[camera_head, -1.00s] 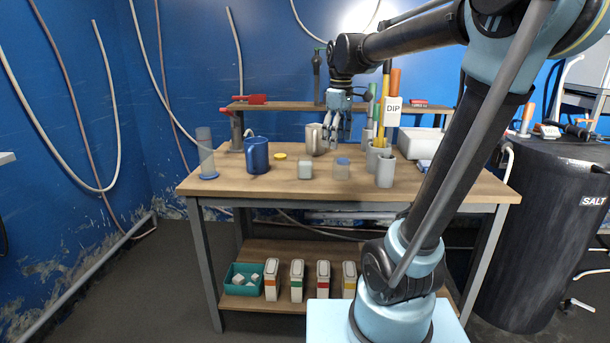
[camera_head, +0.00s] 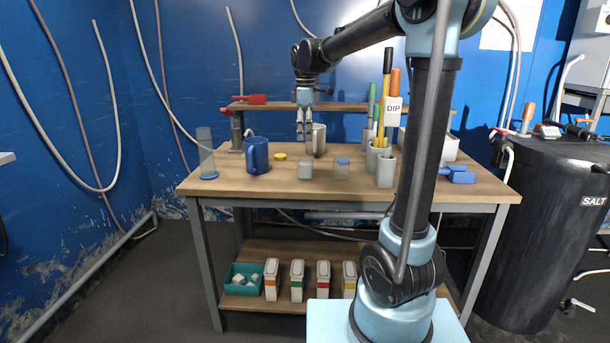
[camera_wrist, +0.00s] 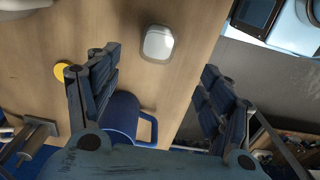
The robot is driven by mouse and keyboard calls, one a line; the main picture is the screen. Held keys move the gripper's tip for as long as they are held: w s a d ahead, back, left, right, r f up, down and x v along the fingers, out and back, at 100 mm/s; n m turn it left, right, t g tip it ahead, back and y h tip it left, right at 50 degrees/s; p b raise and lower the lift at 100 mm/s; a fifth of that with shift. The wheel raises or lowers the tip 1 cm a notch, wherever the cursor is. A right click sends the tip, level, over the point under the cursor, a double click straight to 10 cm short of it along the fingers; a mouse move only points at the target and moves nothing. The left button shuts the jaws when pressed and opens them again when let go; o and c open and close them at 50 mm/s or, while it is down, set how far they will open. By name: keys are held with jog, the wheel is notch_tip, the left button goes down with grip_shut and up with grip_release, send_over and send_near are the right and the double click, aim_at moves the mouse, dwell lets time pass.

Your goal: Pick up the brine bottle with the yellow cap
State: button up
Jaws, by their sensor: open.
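A small round yellow cap or disc (camera_head: 280,156) lies on the table behind the clear containers; I make out no bottle body under it. It also shows at the left of the wrist view (camera_wrist: 61,72). A small clear container with a pale top (camera_head: 305,170) stands near the front edge and shows in the wrist view (camera_wrist: 157,43). A similar container with a blue cap (camera_head: 342,169) stands to its right. My gripper (camera_head: 304,138) is open, pointing down above the table in front of the metal cup. Its spread fingers (camera_wrist: 152,95) hold nothing.
A blue mug (camera_head: 257,156) stands left of the yellow disc, and a metal cup (camera_head: 317,139) behind. Grey holders (camera_head: 385,170) with tall coloured sticks stand at the right. A raised shelf (camera_head: 260,106) crosses the back. Colour-labelled cartons (camera_head: 297,280) stand on the lower shelf.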

aim_at(306, 161)
jog(key=f, duration=1.1)
jog(key=shift+w+f, duration=0.2)
jog(key=c, duration=1.3)
